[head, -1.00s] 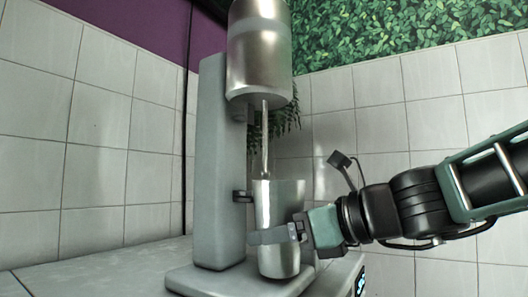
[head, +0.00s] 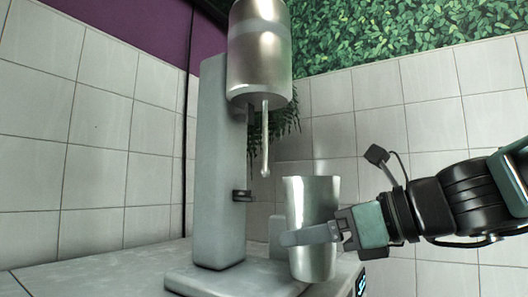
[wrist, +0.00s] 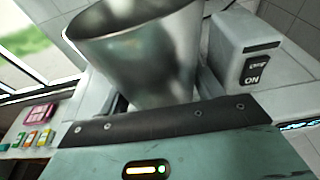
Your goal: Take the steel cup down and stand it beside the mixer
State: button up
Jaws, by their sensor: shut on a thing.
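The tall steel cup (head: 312,200) is upright, slightly tilted, in my gripper (head: 312,236), which is shut around its lower half. The cup hangs to the right of the mixer spindle (head: 265,150), clear of it, in front of the right part of the mixer base (head: 215,283). I cannot tell how far its bottom is from the base. The mixer column (head: 220,160) has a small dark bracket (head: 241,196), now empty. In the wrist view the cup (wrist: 140,50) rises open-mouthed beyond the dark gripper bar (wrist: 165,120); its inside looks empty.
The mixer's steel motor housing (head: 260,50) hangs above. A grey box with an OFF/ON switch (wrist: 258,65) is close to the cup. A lit display (head: 360,286) is at the lower right. Counter (head: 90,270) left of the mixer is clear. Small coloured items (wrist: 35,125) lie far left.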

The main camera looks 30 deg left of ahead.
jog(key=d, duration=0.7)
jog(key=shift+s+r+b, duration=0.2)
jog(key=shift+s+b, duration=0.05)
jog(key=shift+b, duration=0.15)
dwell(0.3)
jog(key=shift+d, duration=0.1)
